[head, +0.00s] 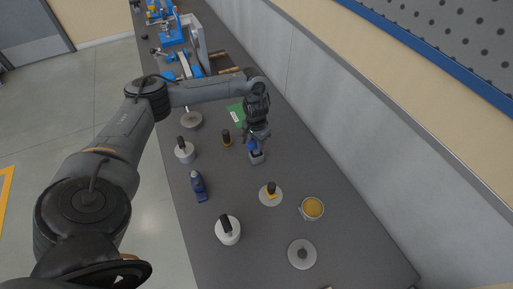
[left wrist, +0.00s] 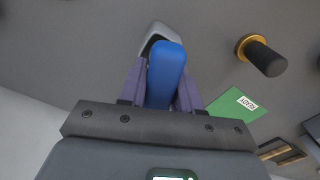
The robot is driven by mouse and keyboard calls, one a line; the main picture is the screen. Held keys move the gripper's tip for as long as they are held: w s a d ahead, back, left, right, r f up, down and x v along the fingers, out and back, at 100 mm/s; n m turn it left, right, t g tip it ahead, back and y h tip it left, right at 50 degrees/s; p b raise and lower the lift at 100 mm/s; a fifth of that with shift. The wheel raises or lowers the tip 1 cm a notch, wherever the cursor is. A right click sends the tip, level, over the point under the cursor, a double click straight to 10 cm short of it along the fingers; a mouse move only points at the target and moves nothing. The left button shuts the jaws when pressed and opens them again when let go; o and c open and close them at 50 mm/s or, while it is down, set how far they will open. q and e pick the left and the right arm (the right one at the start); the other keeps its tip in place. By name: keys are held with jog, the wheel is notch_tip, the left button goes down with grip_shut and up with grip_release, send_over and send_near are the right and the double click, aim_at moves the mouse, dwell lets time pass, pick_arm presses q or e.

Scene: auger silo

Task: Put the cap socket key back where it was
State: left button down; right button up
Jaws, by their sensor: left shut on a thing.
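My left gripper (head: 256,140) is shut on a blue-handled piece with a grey end (head: 257,158), which looks like the cap socket key. In the left wrist view the blue handle (left wrist: 166,75) stands between the two fingers, with the grey end (left wrist: 160,35) beyond it. In the head view the piece is upright, over or on the dark bench top; I cannot tell whether it touches. The fingers hide part of the handle. My right gripper is not in view.
A yellow-ringed black knob (head: 226,138) and a green labelled card (head: 237,114) are close by. Around are a blue bottle-like item (head: 198,186), white black-handled pieces (head: 228,230), a bowl of yellow grain (head: 312,208) and a disc (head: 301,254). A wall (head: 320,120) runs along the right.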

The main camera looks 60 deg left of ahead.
pick_arm(q)
jog(key=shift+f, duration=1.4)
jog(key=shift+f, duration=0.1)
jog(key=c, duration=0.8)
grip_release()
